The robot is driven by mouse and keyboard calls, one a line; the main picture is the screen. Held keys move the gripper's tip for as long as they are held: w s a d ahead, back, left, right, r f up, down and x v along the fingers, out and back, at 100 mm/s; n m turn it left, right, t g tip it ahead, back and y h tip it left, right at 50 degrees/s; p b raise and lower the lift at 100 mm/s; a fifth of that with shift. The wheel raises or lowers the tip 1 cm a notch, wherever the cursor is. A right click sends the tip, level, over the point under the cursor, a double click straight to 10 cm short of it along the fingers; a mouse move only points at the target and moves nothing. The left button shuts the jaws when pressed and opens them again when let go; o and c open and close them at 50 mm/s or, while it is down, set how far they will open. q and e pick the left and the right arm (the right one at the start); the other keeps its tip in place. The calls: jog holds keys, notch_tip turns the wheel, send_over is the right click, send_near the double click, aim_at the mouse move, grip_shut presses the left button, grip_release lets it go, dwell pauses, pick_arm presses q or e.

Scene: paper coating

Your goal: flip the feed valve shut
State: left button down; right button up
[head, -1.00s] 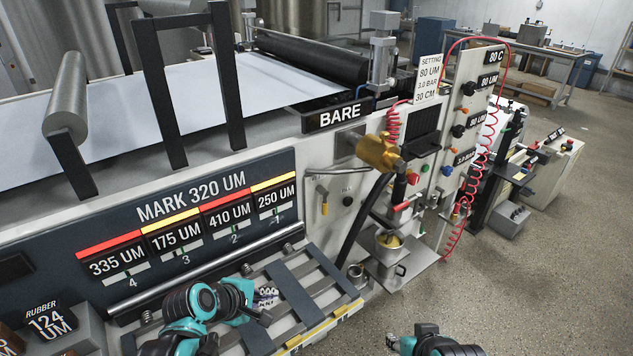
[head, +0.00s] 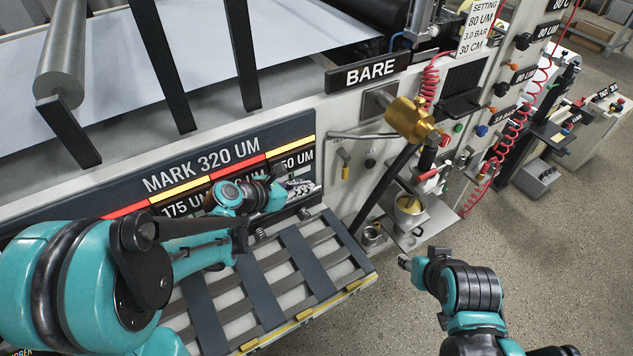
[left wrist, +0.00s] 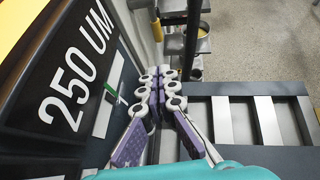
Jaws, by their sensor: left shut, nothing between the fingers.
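The brass valve body (head: 410,120) sticks out from the machine's front panel, with a black hose below it. A red-handled lever (head: 430,174) sits beneath it, above a cup with yellowish contents (head: 408,204). A smaller lever with a yellow grip (head: 345,165) is on the panel to the left. I cannot tell which of these is the feed valve handle. My left gripper (head: 302,188) is shut and empty, left of and below the valve; its purple and white fingers (left wrist: 158,82) also show in the left wrist view. My right arm's end (head: 405,262) is low, below the cup; its fingers are unclear.
A slatted rack (head: 290,262) with a yellow front edge lies below my left arm. The label board (head: 200,170) is close behind that arm. A red coiled hose (head: 515,125) hangs right of the valve. Open floor (head: 560,270) lies at right.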

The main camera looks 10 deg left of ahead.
pick_arm(q)
jog(key=shift+w+d+r+b+x, duration=0.15)
jog(key=shift+r+b+x, duration=0.25)
jog(key=shift+x, duration=1.6)
jog(key=shift+w+d+r+b+x, duration=0.15)
jog(key=shift+b+x, duration=0.5)
jog(key=shift+x, duration=1.4)
jog(key=shift+w+r+b+x, duration=0.1)
jog(key=shift+r+b+x, duration=0.3)
jog(key=shift+x, duration=1.6)
jog(key=shift+f, duration=0.1)
